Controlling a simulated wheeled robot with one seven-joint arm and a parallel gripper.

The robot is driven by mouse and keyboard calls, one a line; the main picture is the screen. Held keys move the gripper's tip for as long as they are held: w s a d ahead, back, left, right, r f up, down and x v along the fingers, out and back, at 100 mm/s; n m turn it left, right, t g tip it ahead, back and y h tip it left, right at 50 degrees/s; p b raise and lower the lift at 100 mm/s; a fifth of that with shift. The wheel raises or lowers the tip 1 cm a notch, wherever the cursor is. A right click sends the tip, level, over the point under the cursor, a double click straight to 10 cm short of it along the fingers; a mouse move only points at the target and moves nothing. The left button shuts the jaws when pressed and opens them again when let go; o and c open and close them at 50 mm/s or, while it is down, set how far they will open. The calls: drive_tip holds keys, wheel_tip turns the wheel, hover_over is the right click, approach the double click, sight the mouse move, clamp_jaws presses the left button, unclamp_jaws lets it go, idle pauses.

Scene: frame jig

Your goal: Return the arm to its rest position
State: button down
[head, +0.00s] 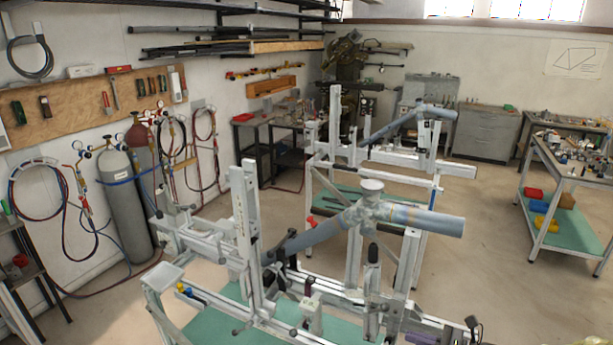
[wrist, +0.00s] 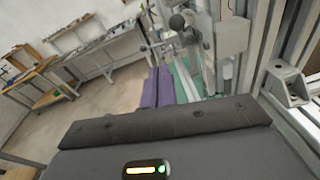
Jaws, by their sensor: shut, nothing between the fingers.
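My gripper (wrist: 168,122) fills the lower part of the wrist view as a dark grey body with a black bar along its far edge and a small lit indicator. It is shut and holds nothing. Beyond it are two purple rails (wrist: 158,87) and the metal uprights of the frame jig (wrist: 232,36). I cannot make out my arm or gripper for certain in the head view. The near frame jig (head: 245,225), with grey tubes joined on it, stands in the middle there.
A second jig (head: 335,140) stands behind the near one. Gas cylinders (head: 125,205) and hoses line the left wall. A bench with coloured bins (head: 545,224) stands at the right. Open floor (head: 490,230) lies between. In the wrist view, a metal bracket (wrist: 287,82) is close at right.

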drive_tip(key=s+a+n+g+h+b, duration=0.1)
drive_tip(key=s+a+n+g+h, duration=0.1)
drive_tip(key=a+n+g, duration=0.1)
drive_tip(key=s+a+f+n+g+h, duration=0.1)
drive_tip(key=s+a+n+g+h, duration=0.1)
drive_tip(key=a+n, duration=0.3)
drive_tip(key=s+a+f+n+g+h+b, duration=0.1)
drive_tip(key=s+a+n+g, duration=0.2)
drive_tip(key=g, duration=0.1)
drive_tip(key=shift+s+a+f+n+g+h+b, duration=0.2)
drive_tip(key=shift+s+a+n+g+h+b, duration=0.15)
drive_tip(key=shift+a+n+g+h, duration=0.05)
drive_tip(key=s+n+h, duration=0.1)
drive_tip(key=n, duration=0.1)
drive_tip(key=s+a+r+n+h+b, duration=0.1)
drive_tip(key=n+h, duration=0.1)
drive_tip(key=s+r+n+h, duration=0.1)
drive_tip(key=n+h, duration=0.1)
drive_tip(key=shift+s+a+r+n+b, duration=0.2)
drive_tip(key=shift+s+a+n+b, duration=0.1)
drive_tip(key=shift+a+b, duration=0.1)
drive_tip(key=s+a+r+n+t+h+b, duration=0.2)
drive_tip(key=s+r+n+t+h, duration=0.1)
drive_tip(key=r+n, duration=0.2)
drive_tip(key=n, duration=0.2)
drive_tip(key=shift+s+a+n, duration=0.15)
drive_tip(key=shift+n, duration=0.25)
